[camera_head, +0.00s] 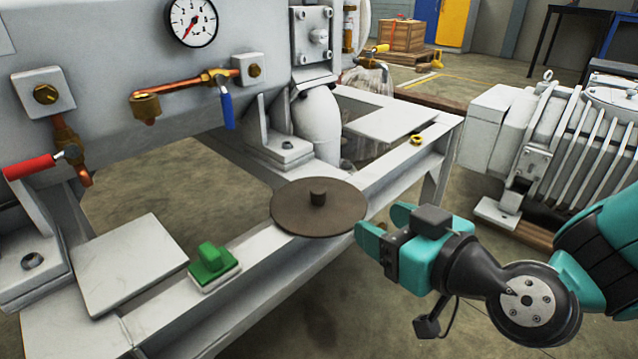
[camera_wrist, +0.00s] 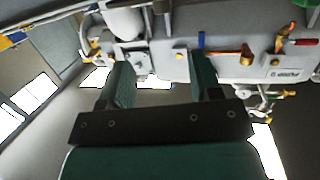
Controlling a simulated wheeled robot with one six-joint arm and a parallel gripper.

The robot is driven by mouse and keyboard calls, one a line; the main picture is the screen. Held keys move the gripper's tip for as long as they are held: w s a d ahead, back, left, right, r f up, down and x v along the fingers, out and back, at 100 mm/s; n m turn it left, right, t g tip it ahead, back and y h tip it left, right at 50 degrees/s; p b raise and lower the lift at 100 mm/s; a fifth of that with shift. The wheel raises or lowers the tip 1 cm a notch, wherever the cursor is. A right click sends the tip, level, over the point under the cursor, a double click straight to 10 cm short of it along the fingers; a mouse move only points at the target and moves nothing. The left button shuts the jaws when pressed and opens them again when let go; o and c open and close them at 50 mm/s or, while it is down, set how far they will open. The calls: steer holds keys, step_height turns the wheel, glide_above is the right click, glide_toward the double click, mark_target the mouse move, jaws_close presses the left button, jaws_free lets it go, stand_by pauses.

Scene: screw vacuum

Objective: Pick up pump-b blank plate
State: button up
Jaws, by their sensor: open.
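A round dark brown plate (camera_head: 290,215) with a short knob at its centre lies flat on the grey frame rail in the head view. It looks like the blank plate, but no label shows. My gripper (camera_head: 383,223) is just right of its rim, with teal fingers apart and nothing between them. The fingers also show apart and empty in the wrist view (camera_wrist: 162,75). I cannot tell from the head view whether a fingertip touches the rim. I cannot make out the plate in the wrist view.
A green-handled block (camera_head: 212,262) sits on the rail left of the plate. The grey tank (camera_head: 130,50) with a gauge (camera_head: 192,20), red lever (camera_head: 30,167) and blue lever (camera_head: 227,108) rises behind. A finned pump (camera_head: 560,140) stands at right. Floor is open in front.

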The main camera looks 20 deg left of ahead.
steer(key=p, duration=0.7)
glide_toward(321, 191)
steer(key=x, duration=0.3)
steer(key=shift+w+a+r, duration=0.1)
steer(key=shift+w+a, duration=0.05)
steer(key=shift+w+a+f+p, duration=0.35)
steer(key=shift+a+p, duration=0.15)
steer(key=shift+p, duration=0.15)
steer(key=shift+w+a+r+p, duration=0.15)
steer(key=shift+a+p, duration=0.25)
steer(key=shift+p, duration=0.5)
steer(key=p+x, duration=0.3)
steer(key=p, duration=0.1)
steer(key=shift+w+a, duration=0.15)
steer(key=shift+a, duration=0.15)
steer(key=shift+w+a+f, duration=0.2)
steer(key=shift+f, duration=0.25)
steer(key=c, duration=1)
jaws_close()
steer(key=shift+r, duration=0.15)
